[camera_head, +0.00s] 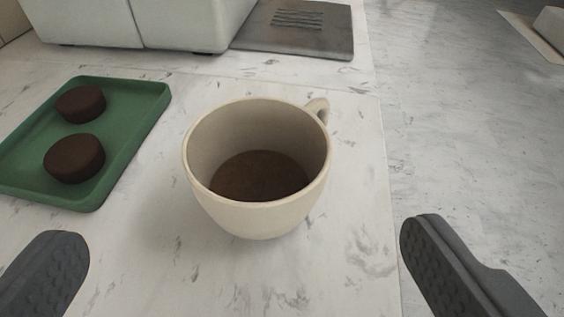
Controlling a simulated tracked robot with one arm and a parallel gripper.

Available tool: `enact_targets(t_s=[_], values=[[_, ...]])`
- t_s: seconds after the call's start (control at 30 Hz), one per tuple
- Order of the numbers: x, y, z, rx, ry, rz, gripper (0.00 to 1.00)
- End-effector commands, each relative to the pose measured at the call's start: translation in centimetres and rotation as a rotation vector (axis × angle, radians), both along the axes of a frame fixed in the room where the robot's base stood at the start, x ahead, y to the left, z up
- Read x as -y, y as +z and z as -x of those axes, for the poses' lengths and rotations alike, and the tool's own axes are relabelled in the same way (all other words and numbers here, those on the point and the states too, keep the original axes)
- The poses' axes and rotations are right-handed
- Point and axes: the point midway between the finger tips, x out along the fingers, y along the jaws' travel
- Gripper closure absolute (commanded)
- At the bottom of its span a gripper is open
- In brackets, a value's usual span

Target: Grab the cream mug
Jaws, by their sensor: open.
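The cream mug (262,218) stands upright on the white marbled counter (330,260), near the counter's right edge. Its handle (319,108) is at the far right side, pointing away from me. Something dark brown fills the bottom of the mug. My gripper (245,250) is open and empty. Its two dark grey fingers show at the lower left and lower right, wide apart and nearer to the camera than the mug. Neither finger touches the mug.
A green tray (140,118) with two dark brown round pieces (75,158) lies left of the mug. A pale machine (180,22) and a grey mat (325,40) are behind. The counter ends right of the mug, with a grey marbled surface (470,140) beyond.

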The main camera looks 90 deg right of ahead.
Motion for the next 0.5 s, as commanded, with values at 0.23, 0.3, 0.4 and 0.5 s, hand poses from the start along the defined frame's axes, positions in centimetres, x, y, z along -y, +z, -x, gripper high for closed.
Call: enact_targets(t_s=[0.23,0.3,0.4,0.5], values=[[4.2,-1.9,-0.6,-0.002,-0.002,0.001,0.00],[5.0,-2.3,-0.9,0.000,-0.001,0.002,0.00],[5.9,-2.5,-1.0,0.001,-0.001,0.003,0.00],[6.3,-2.7,-1.1,0.001,0.000,0.002,0.00]])
